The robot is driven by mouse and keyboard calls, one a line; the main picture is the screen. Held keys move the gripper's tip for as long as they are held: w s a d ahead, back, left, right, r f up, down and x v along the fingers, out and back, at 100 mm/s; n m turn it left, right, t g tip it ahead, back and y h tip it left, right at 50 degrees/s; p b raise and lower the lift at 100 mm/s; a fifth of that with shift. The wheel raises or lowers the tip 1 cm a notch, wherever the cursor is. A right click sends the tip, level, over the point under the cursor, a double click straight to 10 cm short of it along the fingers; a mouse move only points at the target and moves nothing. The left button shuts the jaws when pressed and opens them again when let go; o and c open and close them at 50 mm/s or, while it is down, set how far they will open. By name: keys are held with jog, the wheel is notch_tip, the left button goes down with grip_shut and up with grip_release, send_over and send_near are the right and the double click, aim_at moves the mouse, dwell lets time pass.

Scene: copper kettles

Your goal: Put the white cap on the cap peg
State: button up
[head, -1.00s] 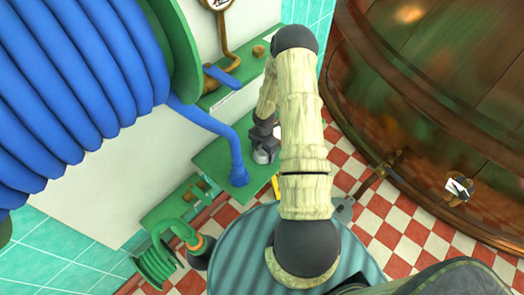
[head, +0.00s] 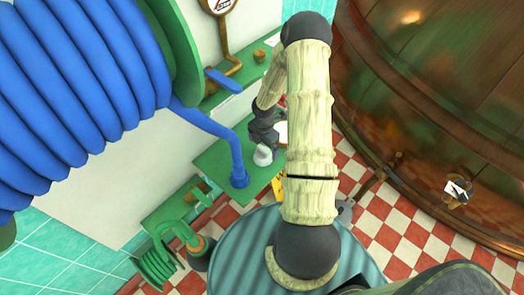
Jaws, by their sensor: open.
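My gripper (head: 262,144) is dark and points down over the green shelf by the white wall, left of my pale arm. It is open. A small white-grey piece (head: 263,156) shows right at its fingertips, low over the shelf; it looks like the white cap, but it is too small to be sure. I cannot tell whether the fingers are around it or just above it. A white round patch (head: 281,134) shows behind, partly hidden by my arm. I cannot make out the cap peg; my arm hides part of the shelf.
A blue pipe (head: 215,124) runs from the large blue coil (head: 80,90) down to the green shelf (head: 213,160), left of my gripper. A blue-handled lever (head: 222,80) stands further back. A large copper kettle (head: 430,110) fills the right. A yellow sign (head: 278,186) is near the shelf's front.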

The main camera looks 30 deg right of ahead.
notch_tip(320, 180, up, 12)
jog(key=p, duration=0.1)
jog(key=shift+f+p, duration=0.25)
jog(key=shift+p, duration=0.15)
dwell(0.4)
jog(key=shift+s+d, duration=0.1)
jog(key=shift+d, duration=0.1)
